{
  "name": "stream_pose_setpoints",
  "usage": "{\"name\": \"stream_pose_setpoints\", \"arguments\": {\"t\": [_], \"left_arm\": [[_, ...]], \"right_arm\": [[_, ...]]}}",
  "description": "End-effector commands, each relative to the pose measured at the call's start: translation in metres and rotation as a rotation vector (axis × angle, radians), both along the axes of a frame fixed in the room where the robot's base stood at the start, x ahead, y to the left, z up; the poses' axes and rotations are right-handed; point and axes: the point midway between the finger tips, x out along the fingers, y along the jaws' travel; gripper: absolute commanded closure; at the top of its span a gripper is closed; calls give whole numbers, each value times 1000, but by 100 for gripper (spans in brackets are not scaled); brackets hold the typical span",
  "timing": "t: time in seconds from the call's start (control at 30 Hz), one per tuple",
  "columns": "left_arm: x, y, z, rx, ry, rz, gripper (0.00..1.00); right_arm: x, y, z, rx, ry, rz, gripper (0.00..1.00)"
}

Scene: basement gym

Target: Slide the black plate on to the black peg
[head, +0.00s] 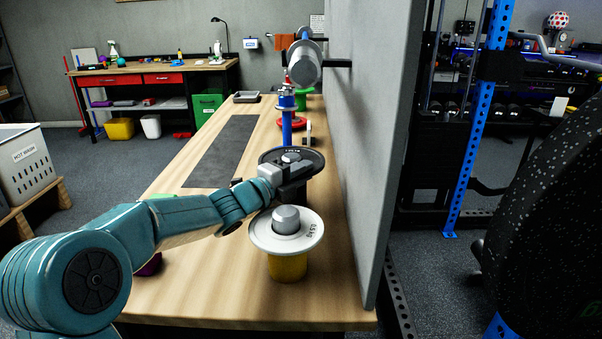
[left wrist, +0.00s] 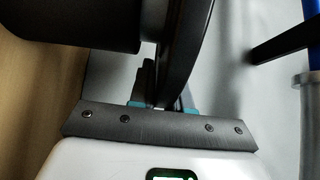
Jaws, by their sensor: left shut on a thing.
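The black plate (head: 268,157) is level over the table, with a grey hub at its middle. My left gripper (head: 270,178) is shut on its near edge. In the left wrist view the plate (left wrist: 188,45) shows edge-on between the fingers. A dark cylinder (head: 293,193) is under the plate, partly hidden by my gripper. In the left wrist view a black cylinder (left wrist: 70,22) lies close beside the plate; I cannot tell whether they touch. A black bar (head: 337,63) sticks out from the grey wall panel. I cannot tell which is the black peg. My right gripper is not in view.
A white plate (head: 262,236) rests on a yellow stand (head: 287,266) just nearer. The grey panel (head: 375,150) bounds the table (head: 210,280) on the right. A blue post (head: 287,128) and a red disc (head: 293,123) stand behind. A dark mat (head: 220,150) lies clear at left.

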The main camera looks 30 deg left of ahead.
Motion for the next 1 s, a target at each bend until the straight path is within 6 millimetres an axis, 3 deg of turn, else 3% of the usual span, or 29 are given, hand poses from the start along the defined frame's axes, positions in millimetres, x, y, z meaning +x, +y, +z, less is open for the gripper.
{"name": "stream_pose_setpoints", "arguments": {"t": [0.07,0.1,0.2,0.53,0.67,1.0], "left_arm": [[0,0,3,4,-12,-1,100],[0,0,2,4,-11,-1,79],[0,0,2,3,-9,-1,53],[0,0,-5,-2,5,1,53],[-11,3,-4,0,3,1,53],[-94,20,-2,4,0,5,53]], "right_arm": [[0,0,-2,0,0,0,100],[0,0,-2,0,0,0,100],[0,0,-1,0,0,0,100],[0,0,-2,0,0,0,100],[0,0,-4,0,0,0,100],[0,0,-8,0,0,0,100]]}}
